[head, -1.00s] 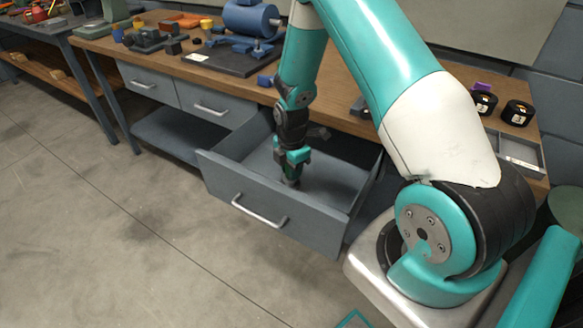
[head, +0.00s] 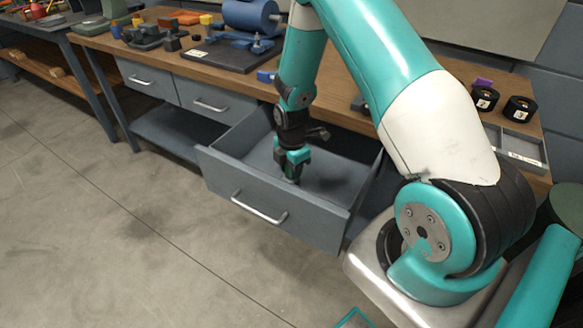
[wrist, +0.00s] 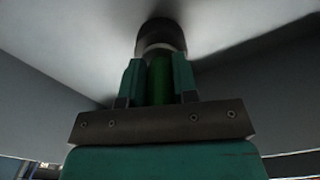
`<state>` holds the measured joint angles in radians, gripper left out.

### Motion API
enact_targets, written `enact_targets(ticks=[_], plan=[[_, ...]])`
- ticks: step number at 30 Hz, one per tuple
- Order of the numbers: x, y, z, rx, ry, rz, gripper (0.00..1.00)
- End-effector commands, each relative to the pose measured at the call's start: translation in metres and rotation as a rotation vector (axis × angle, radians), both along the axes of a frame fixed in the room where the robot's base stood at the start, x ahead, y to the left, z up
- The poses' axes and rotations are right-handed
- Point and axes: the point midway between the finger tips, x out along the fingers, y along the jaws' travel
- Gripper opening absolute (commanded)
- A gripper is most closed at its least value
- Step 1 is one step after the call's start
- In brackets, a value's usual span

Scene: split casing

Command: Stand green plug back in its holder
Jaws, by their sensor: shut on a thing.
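My gripper (head: 292,163) points down inside the open grey drawer (head: 262,205). In the wrist view its two teal fingers (wrist: 159,72) are shut on the green plug (wrist: 160,84). The plug's green body lies between the fingers, and a wider dark grey cylindrical end (wrist: 160,38) shows past the fingertips. In the head view the plug (head: 292,178) is small, dark and partly hidden by the gripper. I cannot tell whether its end touches the drawer floor. I cannot make out the plug's holder for certain.
The drawer walls surround the gripper, and the wooden bench top (head: 340,107) is behind it. Two black round pieces (head: 519,109) and a grey tray (head: 515,144) are at the right. The drawer looks otherwise empty.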

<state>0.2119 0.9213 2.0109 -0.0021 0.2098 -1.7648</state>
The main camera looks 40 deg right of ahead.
Motion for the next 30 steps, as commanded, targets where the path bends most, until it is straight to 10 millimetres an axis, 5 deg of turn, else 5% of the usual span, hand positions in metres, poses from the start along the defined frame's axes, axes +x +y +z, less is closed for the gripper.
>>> enact_targets(ticks=[9,10,13,30], plan=[[0.0002,0.0,-0.0052,0.0,-0.001,0.0,0.0],[0.0002,0.0,-0.0045,0.0,-0.001,0.0,0.34],[0.0002,0.0,-0.0044,0.0,-0.001,0.0,0.57],[0.0,0.0,-0.0006,0.0,0.0,0.0,0.57]])
